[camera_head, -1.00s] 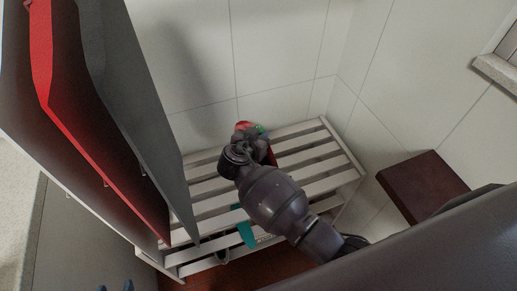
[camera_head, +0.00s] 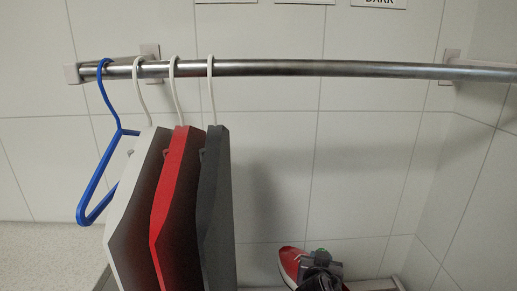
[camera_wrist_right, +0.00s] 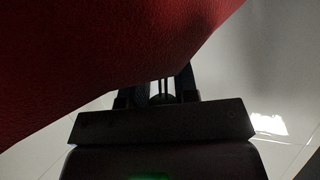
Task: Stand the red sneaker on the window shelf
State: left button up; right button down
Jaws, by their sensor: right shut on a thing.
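The red sneaker (camera_head: 289,262) shows at the bottom edge of the head view, with a pale sole edge at its left. My right gripper (camera_head: 318,266) is shut on it, and its dark body covers the sneaker's right part. In the right wrist view the sneaker's red surface (camera_wrist_right: 90,60) fills the upper left, right in front of the jaws (camera_wrist_right: 162,85). The sneaker's lower part is cut off, so I cannot tell its clearance above the bench. The window shelf is not in either current view. My left gripper is not in view.
A metal rail (camera_head: 300,68) crosses the tiled wall. A blue hanger (camera_head: 98,180) and white (camera_head: 135,200), red (camera_head: 175,200) and grey (camera_head: 216,200) hanging panels are left of the sneaker. A sliver of slatted bench (camera_head: 372,285) shows below. The wall right of the sneaker is bare.

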jog(key=s+d+r+n+y, duration=0.1)
jog(key=s+d+r+y, duration=0.1)
jog(key=s, duration=0.3)
jog(key=s+d+r+n+y, duration=0.2)
jog(key=s+d, duration=0.1)
jog(key=s, duration=0.2)
jog(key=shift+s+t, duration=0.2)
jog(key=shift+t, duration=0.1)
jog(key=shift+d+r, duration=0.1)
jog(key=shift+d, duration=0.05)
